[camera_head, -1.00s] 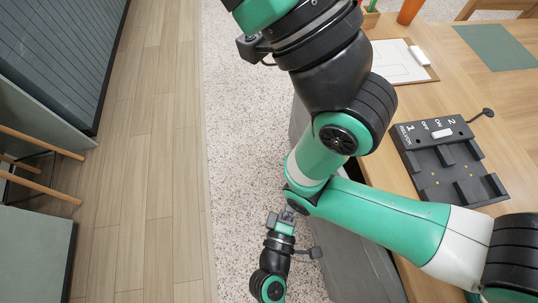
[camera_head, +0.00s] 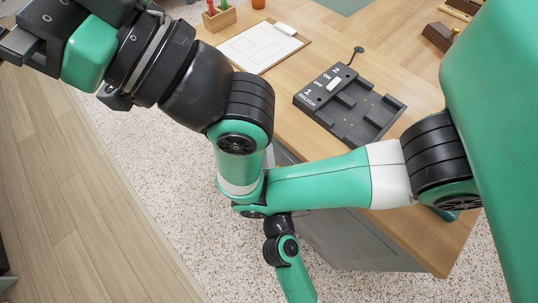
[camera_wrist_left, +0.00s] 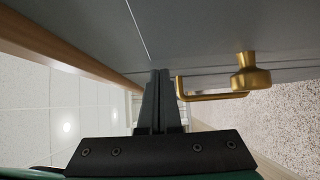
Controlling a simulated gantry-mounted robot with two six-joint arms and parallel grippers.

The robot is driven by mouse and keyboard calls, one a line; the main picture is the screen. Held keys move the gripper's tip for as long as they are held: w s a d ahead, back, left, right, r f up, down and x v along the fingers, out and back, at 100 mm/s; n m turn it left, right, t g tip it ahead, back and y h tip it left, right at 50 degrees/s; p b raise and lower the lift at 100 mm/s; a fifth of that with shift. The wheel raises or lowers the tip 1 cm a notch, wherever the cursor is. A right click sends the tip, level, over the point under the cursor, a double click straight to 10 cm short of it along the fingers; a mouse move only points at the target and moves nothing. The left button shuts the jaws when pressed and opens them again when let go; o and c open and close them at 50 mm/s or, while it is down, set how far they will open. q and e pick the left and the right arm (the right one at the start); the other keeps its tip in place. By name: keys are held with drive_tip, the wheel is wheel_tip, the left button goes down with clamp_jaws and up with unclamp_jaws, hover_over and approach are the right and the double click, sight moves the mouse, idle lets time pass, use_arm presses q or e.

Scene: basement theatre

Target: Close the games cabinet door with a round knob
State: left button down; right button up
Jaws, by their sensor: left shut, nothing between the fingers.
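In the left wrist view a grey cabinet panel (camera_wrist_left: 210,30) fills the top, with a thin seam down it. A round brass knob (camera_wrist_left: 250,76) and a brass bar handle (camera_wrist_left: 212,96) stand out from its lower edge. My left gripper (camera_wrist_left: 158,75) is shut and empty, its tips at or close to the panel edge, left of the bar handle and knob. Contact cannot be told. In the head view my left gripper (camera_head: 18,45) is at the upper left edge, partly cut off. The knob is not visible there, and the door's angle is unclear. My right gripper is not in view.
A wooden table (camera_head: 290,125) on a grey base (camera_head: 340,235) holds a clipboard (camera_head: 258,45), a black switch tray (camera_head: 350,103) and a pen holder (camera_head: 218,18). Speckled carpet (camera_head: 140,155) and plank floor (camera_head: 80,200) lie clear to the left.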

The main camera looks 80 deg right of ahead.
use_arm(q)
drive_tip(key=shift+s, duration=0.25)
drive_tip(key=shift+a, duration=0.25)
drive_tip(key=p+v, duration=0.1)
drive_tip(key=v, duration=1)
drive_tip(key=shift+w, duration=0.15)
drive_tip(key=shift+p, duration=0.3)
